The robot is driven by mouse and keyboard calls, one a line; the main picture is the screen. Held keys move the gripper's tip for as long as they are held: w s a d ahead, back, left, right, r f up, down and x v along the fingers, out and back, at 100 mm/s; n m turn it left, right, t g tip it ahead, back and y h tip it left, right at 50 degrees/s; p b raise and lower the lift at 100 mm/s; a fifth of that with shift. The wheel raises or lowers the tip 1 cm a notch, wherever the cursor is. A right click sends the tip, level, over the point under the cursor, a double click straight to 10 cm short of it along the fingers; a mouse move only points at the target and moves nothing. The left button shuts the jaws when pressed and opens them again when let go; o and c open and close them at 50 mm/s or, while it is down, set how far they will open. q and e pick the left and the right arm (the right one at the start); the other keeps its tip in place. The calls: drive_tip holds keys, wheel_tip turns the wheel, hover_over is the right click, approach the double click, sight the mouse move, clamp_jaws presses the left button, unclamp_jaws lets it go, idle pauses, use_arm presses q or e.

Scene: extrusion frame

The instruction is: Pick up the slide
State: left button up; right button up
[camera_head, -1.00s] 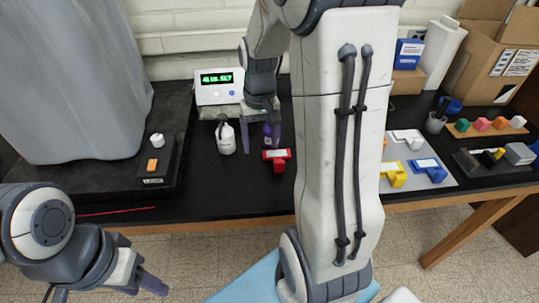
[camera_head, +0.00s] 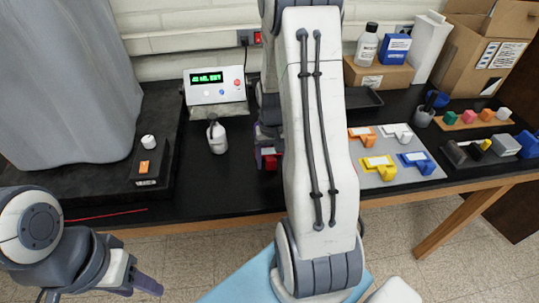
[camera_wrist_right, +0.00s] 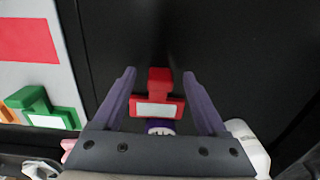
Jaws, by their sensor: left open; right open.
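The red slide (camera_head: 271,163), a red block with a pale label plate, lies on the black table, partly hidden by my right arm in the head view. In the right wrist view the red slide (camera_wrist_right: 158,90) sits between the two purple fingers of my right gripper (camera_wrist_right: 160,74). The fingers are open, with a gap on each side of it. In the head view most of my right gripper is hidden behind its arm. My left gripper (camera_head: 146,284) is open and empty at the lower left, away from the table.
A grey plate (camera_head: 371,184) with several coloured labelled blocks lies to the right. A small purple-and-white item (camera_wrist_right: 160,128) shows just below the slide in the wrist view.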

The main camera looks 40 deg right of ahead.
drive_tip(key=shift+f, duration=0.5)
clamp_jaws()
drive_tip(key=shift+s+r, duration=0.1)
